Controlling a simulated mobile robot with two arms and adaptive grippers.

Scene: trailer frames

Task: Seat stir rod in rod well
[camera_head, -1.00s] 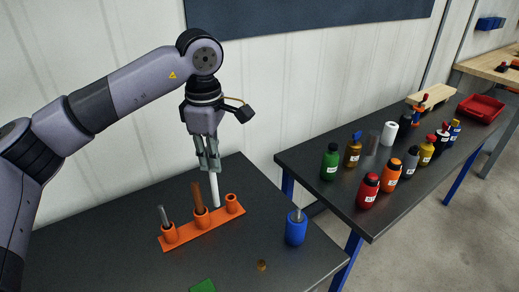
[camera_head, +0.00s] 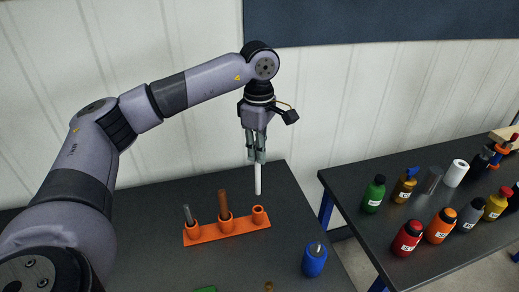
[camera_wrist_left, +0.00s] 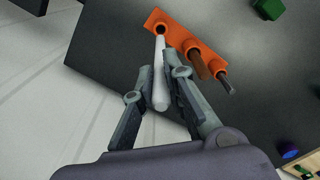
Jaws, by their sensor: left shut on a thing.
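My left gripper (camera_head: 257,158) is shut on a white stir rod (camera_head: 257,180), which hangs upright from the fingers. The orange rack (camera_head: 240,232) on the dark table has three wells. The left well holds a grey rod (camera_head: 188,213) and the middle one a brown rod (camera_head: 223,203). The right rod well (camera_head: 258,214) looks empty. In the head view the white rod's lower end is just above this well, apart from it. In the left wrist view the rod (camera_wrist_left: 160,75) points toward the end well (camera_wrist_left: 158,26); the exact gap is unclear. My right gripper is not in view.
A blue container (camera_head: 314,261) with a grey top piece stands right of the rack. A small brown piece (camera_head: 269,286) and a green piece (camera_head: 205,289) lie near the front. Several bottles, such as the green one (camera_head: 374,194), stand on the right table.

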